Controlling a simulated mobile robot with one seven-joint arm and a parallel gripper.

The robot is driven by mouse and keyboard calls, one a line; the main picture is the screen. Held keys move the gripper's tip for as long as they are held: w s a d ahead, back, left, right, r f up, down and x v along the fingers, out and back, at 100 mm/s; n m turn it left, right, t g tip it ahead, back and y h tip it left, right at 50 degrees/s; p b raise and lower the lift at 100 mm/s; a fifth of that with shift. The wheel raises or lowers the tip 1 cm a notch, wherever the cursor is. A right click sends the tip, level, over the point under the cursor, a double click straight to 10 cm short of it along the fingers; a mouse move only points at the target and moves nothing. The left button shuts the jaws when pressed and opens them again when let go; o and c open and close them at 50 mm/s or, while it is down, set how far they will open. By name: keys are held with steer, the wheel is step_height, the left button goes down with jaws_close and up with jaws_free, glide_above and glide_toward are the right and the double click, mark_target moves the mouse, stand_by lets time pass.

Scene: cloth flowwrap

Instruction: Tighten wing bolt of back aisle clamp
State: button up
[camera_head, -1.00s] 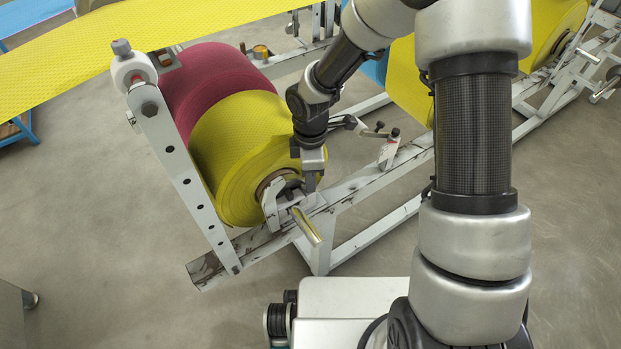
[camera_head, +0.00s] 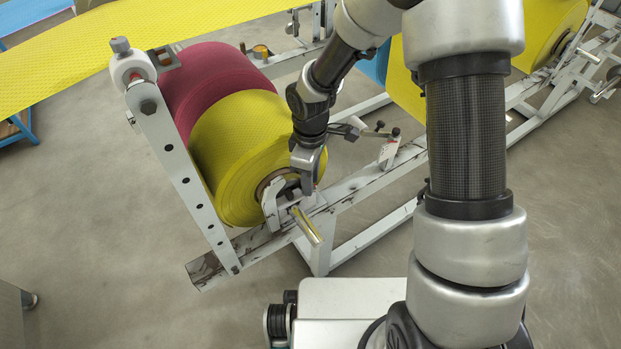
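A white bracket-like clamp (camera_head: 271,207) stands on the frame rail at the near end of the yellow roll's core. A bright metal shaft end (camera_head: 309,230) sticks out in front of it. My gripper (camera_head: 306,188) points down just right of the clamp, close over the rail. Its fingers are small and seen from the side, so I cannot tell whether they are open or shut, or whether they touch anything. I cannot make out a wing bolt; it may be hidden by the gripper.
The yellow-and-red roll (camera_head: 240,140) lies left of my gripper. A perforated white arm (camera_head: 180,175) rises at the left. Another white fitting with a dark-knobbed lever (camera_head: 388,150) stands on the rail to the right. Open floor (camera_head: 110,240) lies at the left.

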steer(key=n, duration=0.4)
step_height(320, 180, up, 17)
steer(key=p, duration=0.5)
steer(key=shift+r+n, duration=0.15)
steer(key=shift+n, duration=0.25)
